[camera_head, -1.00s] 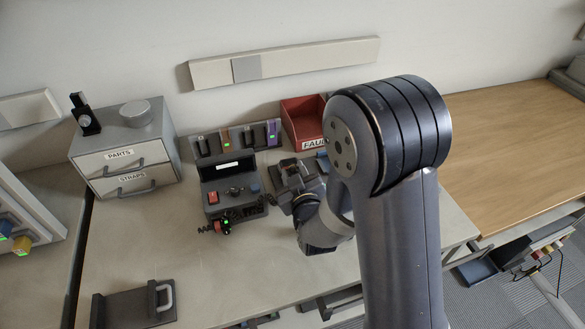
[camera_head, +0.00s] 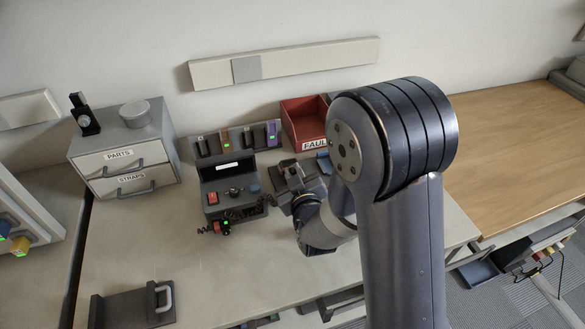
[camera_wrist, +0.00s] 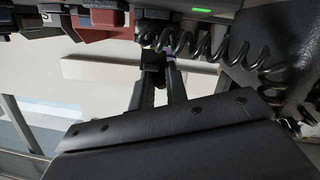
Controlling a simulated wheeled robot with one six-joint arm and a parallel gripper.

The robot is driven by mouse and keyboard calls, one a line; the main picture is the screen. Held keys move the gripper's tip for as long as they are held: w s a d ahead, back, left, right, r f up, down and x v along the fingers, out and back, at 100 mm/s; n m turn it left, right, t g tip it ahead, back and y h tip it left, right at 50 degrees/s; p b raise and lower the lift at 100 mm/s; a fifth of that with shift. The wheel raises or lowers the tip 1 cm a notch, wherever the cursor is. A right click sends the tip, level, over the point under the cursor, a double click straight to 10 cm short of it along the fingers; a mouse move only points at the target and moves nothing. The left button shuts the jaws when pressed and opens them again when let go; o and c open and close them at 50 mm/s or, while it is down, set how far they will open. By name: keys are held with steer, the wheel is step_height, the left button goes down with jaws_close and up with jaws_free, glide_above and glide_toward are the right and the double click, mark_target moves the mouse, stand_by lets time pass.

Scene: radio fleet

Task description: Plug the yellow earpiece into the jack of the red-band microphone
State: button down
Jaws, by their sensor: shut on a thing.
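My gripper (camera_wrist: 157,75) is shut on a small black piece (camera_wrist: 153,60) in the wrist view; I cannot tell what it is. A black coiled cord (camera_wrist: 205,45) runs close above it. In the head view my gripper (camera_head: 291,172) is above the desk, right of the grey radio unit; the fingertips are hard to make out. A dark microphone-like piece with red on it (camera_head: 219,229) is at the unit's front, beside a coiled cord; its jack cannot be made out. I cannot identify the yellow earpiece.
A charger row (camera_head: 236,140) stands behind the radio unit (camera_head: 232,192), with a red bin (camera_head: 304,122) beside it. A drawer cabinet (camera_head: 123,150) is at back left. A rack with coloured plugs and cables (camera_head: 540,254) is at lower right.

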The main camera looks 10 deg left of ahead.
steer(key=c, duration=1.9)
jaws_free()
steer(key=shift+f, duration=0.1)
steer(key=shift+c, duration=0.2)
jaws_close()
steer(key=shift+r+p, duration=0.55)
steer(key=shift+r, duration=1)
